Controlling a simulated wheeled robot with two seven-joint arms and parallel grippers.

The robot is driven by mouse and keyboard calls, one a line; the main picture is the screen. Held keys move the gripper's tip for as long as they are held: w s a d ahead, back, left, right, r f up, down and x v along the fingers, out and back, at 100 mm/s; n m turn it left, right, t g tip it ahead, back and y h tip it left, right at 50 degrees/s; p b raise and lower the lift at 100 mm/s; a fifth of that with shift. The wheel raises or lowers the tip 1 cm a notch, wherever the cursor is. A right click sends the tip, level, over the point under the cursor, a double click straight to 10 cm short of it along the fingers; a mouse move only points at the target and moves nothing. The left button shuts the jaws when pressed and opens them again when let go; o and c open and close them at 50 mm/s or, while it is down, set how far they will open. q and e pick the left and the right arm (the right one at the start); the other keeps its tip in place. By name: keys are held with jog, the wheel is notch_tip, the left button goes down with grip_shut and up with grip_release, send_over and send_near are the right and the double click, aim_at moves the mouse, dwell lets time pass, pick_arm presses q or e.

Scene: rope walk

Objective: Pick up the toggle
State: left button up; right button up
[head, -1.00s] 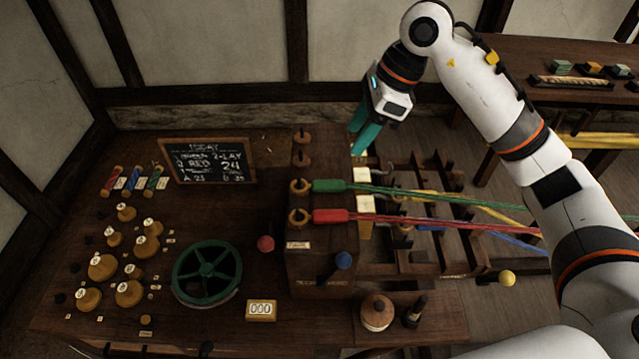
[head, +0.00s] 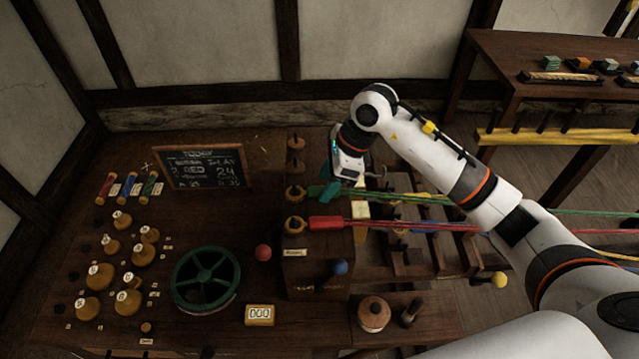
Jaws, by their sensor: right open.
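A red toggle-like handle (head: 326,223) lies at the top of the dark wooden block (head: 318,265), in front of a brass hook, with red strands (head: 430,226) running right from it. Which handle is the toggle is not marked. My left gripper is not in view.
A green spoked wheel (head: 205,279), wooden weights (head: 128,301), a chalkboard (head: 202,167) and a counter (head: 259,314) stand on the left bench. A back-right table (head: 560,60) holds small blocks.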

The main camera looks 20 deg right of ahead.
jog(key=shift+a+f, duration=0.3)
jog(key=shift+f, duration=0.35)
jog(key=shift+w+f, duration=0.1)
jog(key=shift+f, duration=0.05)
jog(key=shift+c, duration=0.3)
jog(key=c, duration=0.9)
notch_tip(320, 180, up, 9)
jog(key=b, duration=0.3)
jog(key=shift+r, duration=0.6)
jog(key=shift+b, duration=0.3)
